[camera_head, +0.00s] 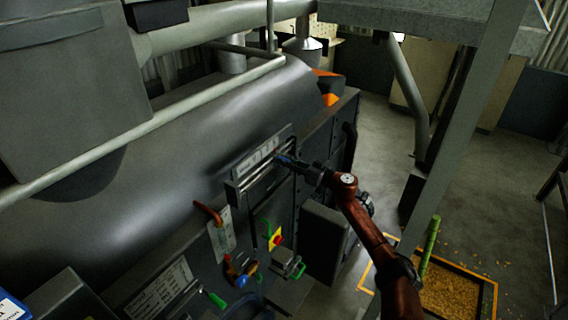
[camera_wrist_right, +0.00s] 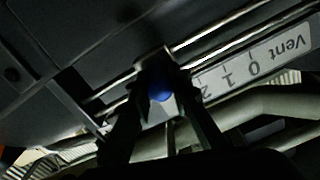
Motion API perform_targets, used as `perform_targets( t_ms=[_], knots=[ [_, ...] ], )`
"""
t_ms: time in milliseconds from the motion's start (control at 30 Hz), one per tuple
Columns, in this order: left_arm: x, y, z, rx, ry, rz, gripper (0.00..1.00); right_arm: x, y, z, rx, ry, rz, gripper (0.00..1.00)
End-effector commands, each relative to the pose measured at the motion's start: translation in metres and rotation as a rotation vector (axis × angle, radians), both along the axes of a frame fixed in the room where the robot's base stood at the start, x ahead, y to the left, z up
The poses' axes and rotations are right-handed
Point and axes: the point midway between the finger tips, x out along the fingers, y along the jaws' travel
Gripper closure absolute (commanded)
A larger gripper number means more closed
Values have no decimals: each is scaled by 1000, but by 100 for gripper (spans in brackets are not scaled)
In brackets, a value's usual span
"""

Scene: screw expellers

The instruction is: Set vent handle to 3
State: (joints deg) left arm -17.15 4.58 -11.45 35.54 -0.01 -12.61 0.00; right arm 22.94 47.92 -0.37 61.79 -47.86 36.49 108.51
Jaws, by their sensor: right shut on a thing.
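The vent handle has a blue knob (camera_wrist_right: 161,92) and a slider on two metal rails, seen in the right wrist view. My right gripper (camera_wrist_right: 158,100) is shut around the knob. The white vent scale (camera_wrist_right: 250,68) appears upside down, with "Vent", 0, 1 and 2 readable. The handle is past the 2, at the label's far end; the mark there is hidden by the handle and finger. In the head view, my right gripper (camera_head: 287,160) reaches the right end of the scale plate (camera_head: 255,158) on the dark machine. My left gripper is not in view.
Below the scale are an orange-red lever (camera_head: 208,212), a red and yellow switch (camera_head: 276,238) and a green-handled valve (camera_head: 290,263). A grey post (camera_head: 470,110) stands right of my arm. A tray of grain (camera_head: 455,292) lies on the floor.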

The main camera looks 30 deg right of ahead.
Motion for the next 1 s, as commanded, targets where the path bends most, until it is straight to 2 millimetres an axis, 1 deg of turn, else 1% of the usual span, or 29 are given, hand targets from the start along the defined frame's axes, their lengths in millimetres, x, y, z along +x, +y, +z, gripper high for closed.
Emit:
perform_targets(
  t_ms=[33, 267, 533, 633, 767, 1000],
  knots=[
    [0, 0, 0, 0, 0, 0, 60, 0, -6, 2, 0, -2, -12, 80],
    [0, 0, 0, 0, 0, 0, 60, 1, -4, 2, 0, -2, -10, 64],
    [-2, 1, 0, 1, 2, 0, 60, 0, -3, 1, 0, -2, -7, 64],
    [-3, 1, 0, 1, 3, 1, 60, -4, -5, 1, -2, -1, -6, 64],
    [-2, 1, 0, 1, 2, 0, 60, -21, -12, 0, -3, 1, -8, 64],
    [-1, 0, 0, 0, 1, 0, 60, -67, -30, -1, -4, 3, -7, 64]
  ],
)
